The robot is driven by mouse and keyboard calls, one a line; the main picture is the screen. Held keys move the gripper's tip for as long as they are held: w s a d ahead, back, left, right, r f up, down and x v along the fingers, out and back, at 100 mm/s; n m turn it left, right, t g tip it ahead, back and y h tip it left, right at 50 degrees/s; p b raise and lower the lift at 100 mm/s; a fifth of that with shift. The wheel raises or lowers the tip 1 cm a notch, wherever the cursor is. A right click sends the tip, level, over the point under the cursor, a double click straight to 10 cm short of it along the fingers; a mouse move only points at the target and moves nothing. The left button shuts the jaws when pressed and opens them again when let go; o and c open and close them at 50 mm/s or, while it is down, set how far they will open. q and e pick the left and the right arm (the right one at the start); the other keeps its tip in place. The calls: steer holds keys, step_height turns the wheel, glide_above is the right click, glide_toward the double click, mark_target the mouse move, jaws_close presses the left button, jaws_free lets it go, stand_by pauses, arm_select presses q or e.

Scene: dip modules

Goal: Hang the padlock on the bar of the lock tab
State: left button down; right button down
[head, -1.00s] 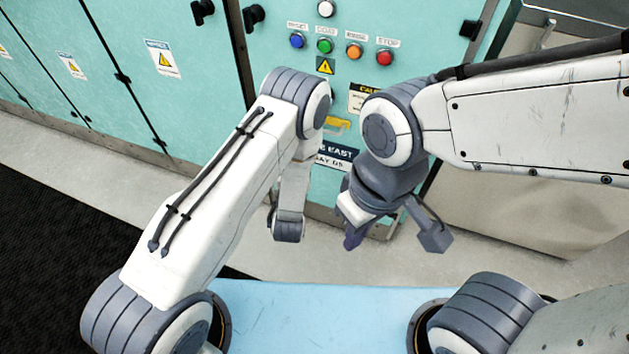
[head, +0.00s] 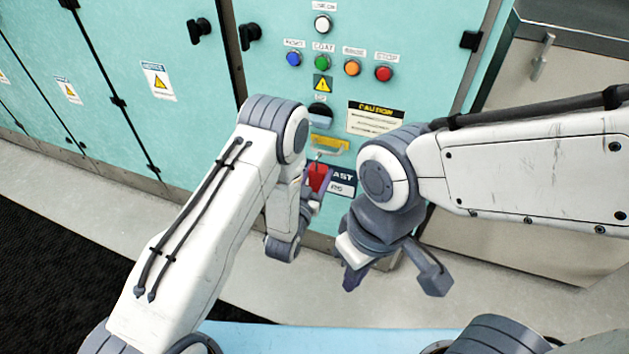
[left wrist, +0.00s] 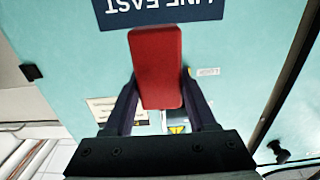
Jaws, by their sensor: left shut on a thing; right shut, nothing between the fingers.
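The red padlock (head: 318,177) is in my left gripper (head: 317,188), in front of the cabinet and just below the yellow lock tab (head: 330,145). Its thin shackle points up toward the tab; I cannot tell whether they touch. In the left wrist view the padlock body (left wrist: 157,65) sits between the two fingers of my left gripper (left wrist: 159,92), which is shut on it. The padlock hides what is behind it there, and I cannot make out the tab. My right gripper (head: 352,280) is shut and empty, lower and to the right, pointing down.
Above the tab are a dark rotary switch (head: 320,112), a row of coloured buttons (head: 322,62) and a caution label (head: 375,118). A dark blue name plate (head: 343,183) lies beside the padlock. My right arm crosses the right side, close to my left gripper.

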arm_select(q)
steer(key=shift+w+d+f+b, duration=0.25)
steer(key=shift+w+b, duration=0.1)
steer(key=shift+w, duration=0.45)
steer(key=shift+w+d+f+b, duration=0.25)
steer(key=shift+w+b, duration=0.1)
steer(key=shift+w, duration=0.4)
steer(key=shift+w+d+f+b, duration=0.25)
steer(key=shift+w+b, duration=0.1)
steer(key=shift+w, duration=0.45)
steer(key=shift+c, duration=0.6)
jaws_free()
